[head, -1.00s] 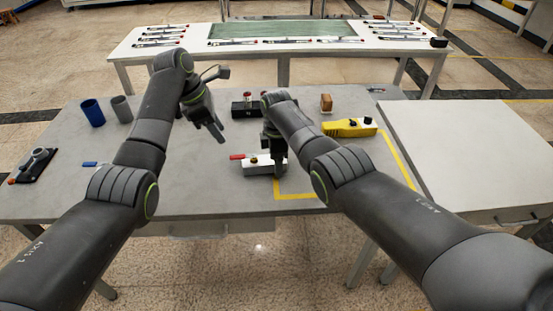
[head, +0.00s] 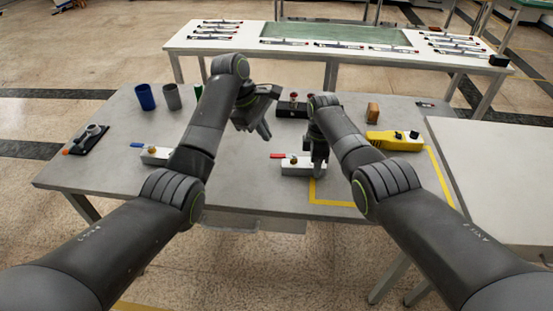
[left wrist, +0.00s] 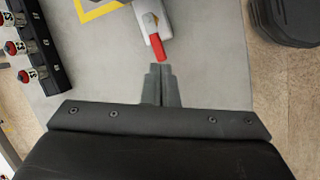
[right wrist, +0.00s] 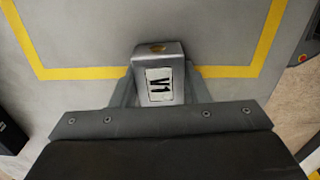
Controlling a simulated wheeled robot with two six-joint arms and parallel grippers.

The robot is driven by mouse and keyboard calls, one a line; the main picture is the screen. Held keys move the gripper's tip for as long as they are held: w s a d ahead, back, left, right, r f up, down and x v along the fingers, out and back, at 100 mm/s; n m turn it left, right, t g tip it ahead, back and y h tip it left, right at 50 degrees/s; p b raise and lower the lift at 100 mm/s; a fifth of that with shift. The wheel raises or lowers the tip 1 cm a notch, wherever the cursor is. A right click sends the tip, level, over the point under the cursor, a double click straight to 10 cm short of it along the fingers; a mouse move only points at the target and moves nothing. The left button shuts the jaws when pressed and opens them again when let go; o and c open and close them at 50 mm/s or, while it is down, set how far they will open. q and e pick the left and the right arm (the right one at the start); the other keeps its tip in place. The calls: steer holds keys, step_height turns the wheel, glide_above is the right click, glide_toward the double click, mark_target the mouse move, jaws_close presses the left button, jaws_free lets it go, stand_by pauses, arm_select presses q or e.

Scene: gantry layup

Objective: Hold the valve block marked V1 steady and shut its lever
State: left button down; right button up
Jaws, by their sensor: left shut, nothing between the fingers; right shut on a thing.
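The valve block marked V1 (right wrist: 159,85) is a pale block on the grey table; its label faces my right wrist camera. In the head view the same block (head: 296,169) has a red lever (head: 277,156) sticking out past its left end. My right gripper (head: 319,170) is shut on the block's right end, with one finger on each side in the right wrist view. My left gripper (head: 266,136) is shut and empty, behind and left of the block. In the left wrist view the red lever (left wrist: 156,43) lies just beyond the closed fingertips (left wrist: 161,68), apparently without contact.
A second pale block with a blue lever (head: 137,145) stands left. A black box with red-topped knobs (head: 293,107) is behind V1.

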mark_target(284, 156)
arm_select(q)
steer(key=s+m+t, duration=0.2)
steer(key=s+m, duration=0.3)
steer(key=m, duration=0.9)
steer(key=s+a+m+t, duration=0.1)
steer(key=s+m, duration=0.4)
steer(key=m, duration=1)
steer(key=shift+s+a+t+h, duration=0.25)
steer(key=shift+s+t+h, duration=0.1)
steer(key=shift+t, duration=0.55)
steer(key=shift+f, duration=0.15)
steer(key=x, duration=1)
steer(key=shift+w, duration=2)
